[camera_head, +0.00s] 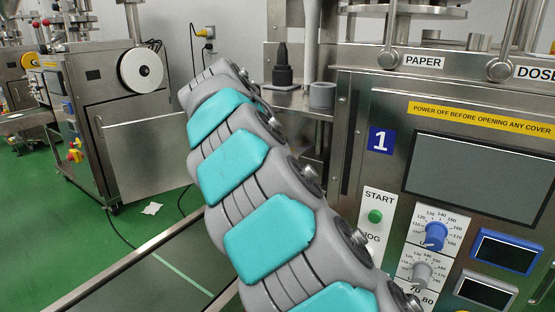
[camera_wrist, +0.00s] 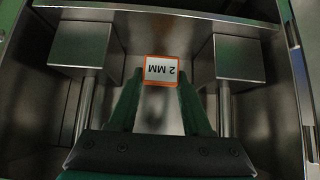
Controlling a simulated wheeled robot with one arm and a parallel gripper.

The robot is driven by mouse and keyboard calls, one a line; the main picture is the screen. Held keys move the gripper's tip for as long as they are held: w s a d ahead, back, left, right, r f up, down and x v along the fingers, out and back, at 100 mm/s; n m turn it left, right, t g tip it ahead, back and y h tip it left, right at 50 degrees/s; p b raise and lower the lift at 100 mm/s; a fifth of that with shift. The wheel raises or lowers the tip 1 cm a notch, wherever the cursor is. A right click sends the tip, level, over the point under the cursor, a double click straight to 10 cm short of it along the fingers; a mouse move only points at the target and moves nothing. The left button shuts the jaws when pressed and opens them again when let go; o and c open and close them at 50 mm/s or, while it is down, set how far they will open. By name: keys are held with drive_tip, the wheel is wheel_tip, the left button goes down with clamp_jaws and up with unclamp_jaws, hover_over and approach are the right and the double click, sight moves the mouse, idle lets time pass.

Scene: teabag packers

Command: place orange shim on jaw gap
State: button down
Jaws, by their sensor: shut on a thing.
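The orange shim (camera_wrist: 162,57) shows in the wrist view as a small square plate with an orange rim and a pale face reading "2 MM", upside down in the picture. My gripper (camera_wrist: 160,84) is shut on it, with a dark green finger at each side. A steel jaw block stands to the left (camera_wrist: 80,48) and another to the right (camera_wrist: 239,58), each on a rod. The shim appears in the gap between them, apart from both in the picture. I cannot tell its height above the jaws. The head view hides my gripper and the jaws.
Steel walls (camera_wrist: 180,15) enclose the jaws in the wrist view. In the head view, a machine with a control panel (camera_head: 470,180) stands at right, close to my arm. Another steel machine (camera_head: 110,100) stands at left on the green floor (camera_head: 120,220).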

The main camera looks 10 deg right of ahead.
drive_tip(key=shift+f, duration=1.8)
drive_tip(key=shift+w+d+f, duration=0.1)
drive_tip(key=shift+d+f, duration=0.05)
drive_tip(key=shift+f, duration=0.15)
drive_tip(key=shift+f, duration=0.15)
drive_tip(key=shift+c, duration=1.7)
unclamp_jaws()
drive_tip(key=shift+r, duration=0.25)
drive_tip(key=v, duration=1.2)
